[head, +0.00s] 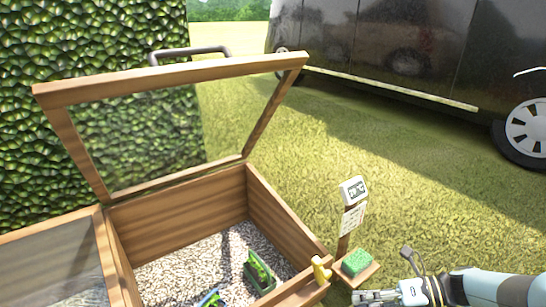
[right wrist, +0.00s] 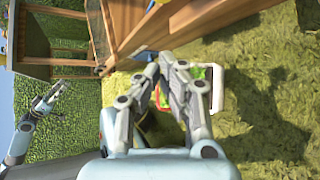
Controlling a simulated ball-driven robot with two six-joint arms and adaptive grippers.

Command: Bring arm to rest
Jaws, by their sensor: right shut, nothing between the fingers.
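My right arm comes in from the lower right in the head view. Its gripper (head: 375,297) is by the box's front right corner, just below the small shelf with the green sponge. In the right wrist view the right gripper's fingers (right wrist: 166,62) come together, shut and empty. My left gripper is not in the head view. Another arm like mine, probably my left one, shows at the left of the right wrist view, and its small end (right wrist: 57,92) is too small to read.
A wooden box (head: 285,222) with raised glass lid (head: 172,75) holds gravel and small plants (head: 258,272). A sponge (head: 356,262) and thermometer sign (head: 353,190) stand beside it. A white-rimmed tray (right wrist: 218,92) lies beyond my fingers. A dark van (head: 400,60) is behind; grass between is clear.

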